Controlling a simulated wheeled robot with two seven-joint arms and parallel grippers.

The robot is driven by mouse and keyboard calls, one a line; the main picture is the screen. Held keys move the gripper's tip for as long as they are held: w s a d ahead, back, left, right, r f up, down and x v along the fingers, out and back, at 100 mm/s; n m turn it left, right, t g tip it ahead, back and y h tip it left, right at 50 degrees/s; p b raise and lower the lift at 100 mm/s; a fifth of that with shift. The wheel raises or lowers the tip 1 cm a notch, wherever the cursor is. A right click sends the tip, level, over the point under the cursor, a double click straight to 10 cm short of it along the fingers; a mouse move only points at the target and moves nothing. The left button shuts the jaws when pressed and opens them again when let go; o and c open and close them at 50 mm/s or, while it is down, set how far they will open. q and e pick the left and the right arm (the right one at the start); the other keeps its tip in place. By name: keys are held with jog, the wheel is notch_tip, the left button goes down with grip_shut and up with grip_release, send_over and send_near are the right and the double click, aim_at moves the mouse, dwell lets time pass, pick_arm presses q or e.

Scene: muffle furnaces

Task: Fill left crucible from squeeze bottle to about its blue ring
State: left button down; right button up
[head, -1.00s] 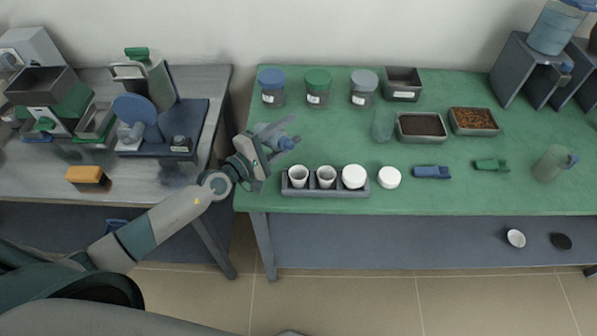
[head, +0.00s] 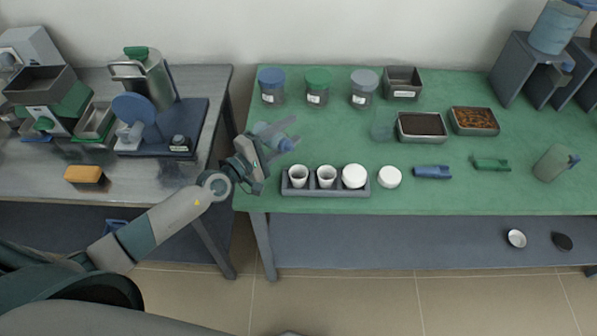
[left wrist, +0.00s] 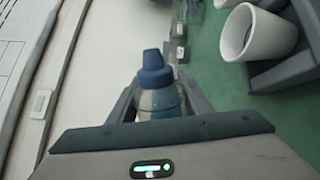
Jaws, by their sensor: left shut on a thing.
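My left gripper (head: 280,138) is shut on the squeeze bottle (head: 264,129), a pale, see-through bottle with a blue cap and nozzle. In the left wrist view the bottle (left wrist: 157,101) sits between the fingers, its blue nozzle pointing away from the palm. The left crucible (head: 298,176) is white and stands upright in the dark rack, below and slightly right of the gripper in the head view. A white crucible (left wrist: 255,35) shows at the upper right of the left wrist view, apart from the nozzle. Its fill level and blue ring cannot be made out. My right gripper is not in view.
The rack (head: 325,191) also holds a second crucible (head: 326,176) and a white round piece (head: 353,176). A white lid-like piece (head: 389,177) lies beside it. Lidded jars (head: 318,88) and trays (head: 422,126) stand behind. The mat in front of the jars is mostly clear.

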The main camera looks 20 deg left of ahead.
pick_arm(q)
jog(key=shift+f, duration=0.1)
dwell(0.6)
dwell(1.3)
jog(key=shift+r+n+p, duration=0.3)
jog(key=shift+r+n, duration=0.2)
jog(key=shift+n, duration=0.1)
jog(key=shift+d, duration=0.1)
jog(key=n, duration=0.1)
jog(key=r+n+p, duration=0.1)
jog(key=n+p, duration=0.1)
jog(key=shift+s+d+r+n, duration=0.25)
jog(key=shift+d+r+n, duration=0.05)
jog(key=shift+d+r, duration=0.1)
